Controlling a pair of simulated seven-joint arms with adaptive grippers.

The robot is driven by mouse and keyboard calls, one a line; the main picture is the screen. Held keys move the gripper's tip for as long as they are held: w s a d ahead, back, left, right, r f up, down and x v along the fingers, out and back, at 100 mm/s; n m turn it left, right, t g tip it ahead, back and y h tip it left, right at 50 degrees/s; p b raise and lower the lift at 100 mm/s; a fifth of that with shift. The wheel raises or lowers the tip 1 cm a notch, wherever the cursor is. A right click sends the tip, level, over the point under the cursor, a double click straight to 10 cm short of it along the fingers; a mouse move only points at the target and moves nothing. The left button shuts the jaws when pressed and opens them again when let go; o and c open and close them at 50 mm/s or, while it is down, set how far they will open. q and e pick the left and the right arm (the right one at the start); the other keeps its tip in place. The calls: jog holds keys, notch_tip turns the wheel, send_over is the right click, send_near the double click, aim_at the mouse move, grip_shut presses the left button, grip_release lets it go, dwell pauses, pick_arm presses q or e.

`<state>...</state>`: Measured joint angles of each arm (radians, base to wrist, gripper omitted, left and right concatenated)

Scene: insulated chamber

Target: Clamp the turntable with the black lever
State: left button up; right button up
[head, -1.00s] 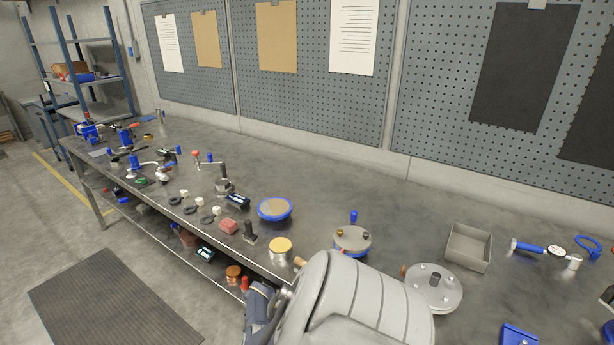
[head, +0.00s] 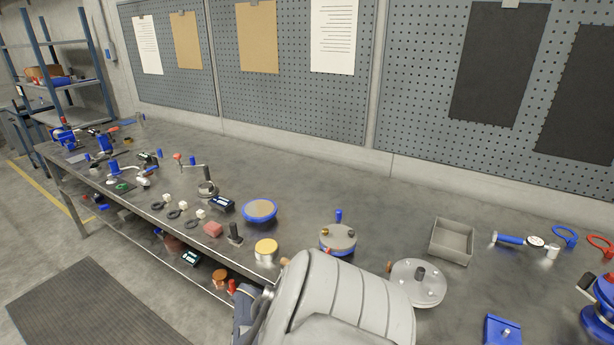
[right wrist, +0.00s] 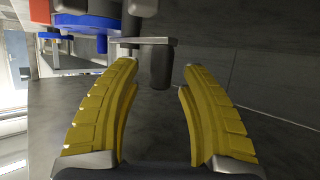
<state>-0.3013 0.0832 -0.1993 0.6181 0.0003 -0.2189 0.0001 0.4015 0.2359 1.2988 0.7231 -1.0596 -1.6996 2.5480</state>
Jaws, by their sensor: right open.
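At the right edge of the head view stands a blue turntable (head: 600,318) with a black knob (head: 586,283) on its side, cut off by the frame. In the right wrist view, a black lever handle (right wrist: 160,68) sticks out from a flat grey bar (right wrist: 143,42), near a blue round part (right wrist: 80,24) that is likely the turntable. My right gripper (right wrist: 160,80) has yellow fingers spread open. The black handle shows between and beyond the fingertips, with gaps on both sides. My left gripper does not show.
A grey open tray (head: 452,242), a silver flanged disc (head: 418,284), a gauge with a blue handle (head: 525,242) and a blue block (head: 502,331) are on the bench. A round fixture with a blue post (head: 338,238) stands left of them.

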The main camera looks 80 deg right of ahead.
jog(key=v, duration=1.1)
jog(key=shift+w+a+r, duration=0.15)
jog(key=shift+w+r, duration=0.05)
jog(key=shift+w, duration=0.1)
